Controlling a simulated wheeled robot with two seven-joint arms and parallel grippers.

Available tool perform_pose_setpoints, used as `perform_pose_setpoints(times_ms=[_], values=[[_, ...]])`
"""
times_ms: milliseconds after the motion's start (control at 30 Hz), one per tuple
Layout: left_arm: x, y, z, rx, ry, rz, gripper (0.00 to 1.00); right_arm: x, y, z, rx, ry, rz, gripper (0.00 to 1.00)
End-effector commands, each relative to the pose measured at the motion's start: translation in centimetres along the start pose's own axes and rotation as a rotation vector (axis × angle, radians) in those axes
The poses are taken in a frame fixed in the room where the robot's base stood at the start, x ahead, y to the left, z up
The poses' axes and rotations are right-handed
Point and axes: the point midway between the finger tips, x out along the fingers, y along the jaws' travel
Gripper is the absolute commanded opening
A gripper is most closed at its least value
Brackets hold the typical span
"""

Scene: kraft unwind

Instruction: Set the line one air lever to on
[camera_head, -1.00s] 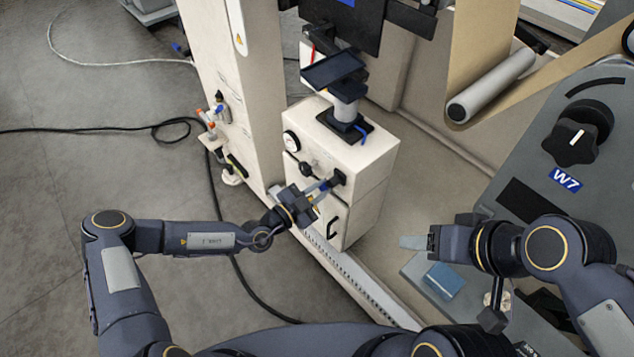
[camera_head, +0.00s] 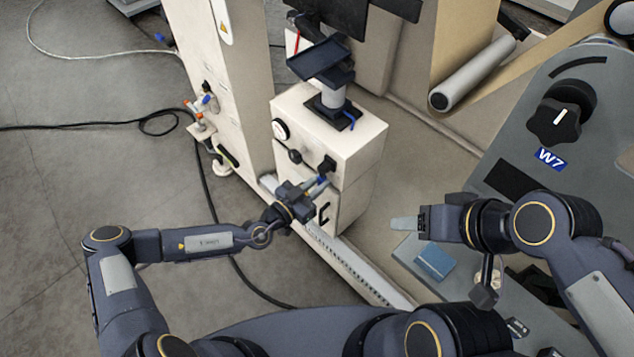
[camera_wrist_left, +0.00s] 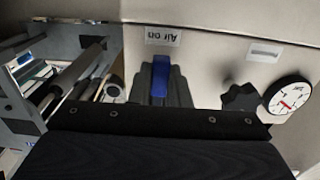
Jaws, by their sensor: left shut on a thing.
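The air lever has a blue handle (camera_head: 321,181) on a dark mount (camera_head: 327,165) on the front of the cream cabinet. My left gripper (camera_head: 315,189) is shut on this handle. In the left wrist view, the blue handle (camera_wrist_left: 161,76) sits between the grey fingers, below a label reading "Air on" (camera_wrist_left: 163,37). The handle points down and a little left from its mount in the head view. My right gripper (camera_head: 406,223) is held well to the right, away from the cabinet; its finger gap does not show clearly.
A round gauge (camera_head: 280,129) and a dark knob (camera_head: 295,156) are beside the lever. A black door handle (camera_head: 323,213) is just below my left gripper. A blue box (camera_head: 435,262) lies below my right gripper. A grey panel labelled W7 (camera_head: 550,158) stands right.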

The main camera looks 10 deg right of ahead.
Motion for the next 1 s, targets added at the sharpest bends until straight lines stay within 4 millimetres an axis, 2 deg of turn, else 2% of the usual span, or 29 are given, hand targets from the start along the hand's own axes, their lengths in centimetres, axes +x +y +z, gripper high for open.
perform_pose_setpoints(times_ms=[367, 400, 533, 833, 1000], values=[[-0.1, 0.2, 0.2, -0.016, -0.004, 0.004, 0.0, 0.0, 0.0, 0.0, 0.0, 0.0, 0.0, 0.58], [-0.1, 0.2, 0.2, -0.016, -0.005, 0.004, 0.2, 0.0, 0.0, 0.0, 0.0, 0.0, 0.0, 0.58], [0.0, 0.2, 0.1, -0.013, -0.003, 0.003, 0.37, 0.0, 0.0, 0.0, 0.0, 0.0, 0.0, 0.58], [-0.1, 0.1, 0.1, -0.01, -0.002, 0.001, 0.38, 0.0, 0.0, 0.0, 0.0, 0.0, 0.0, 0.58], [-2.0, 0.0, 0.1, -0.011, -0.002, -0.002, 0.38, -0.1, 0.0, 0.0, 0.0, 0.0, 0.0, 0.58]])
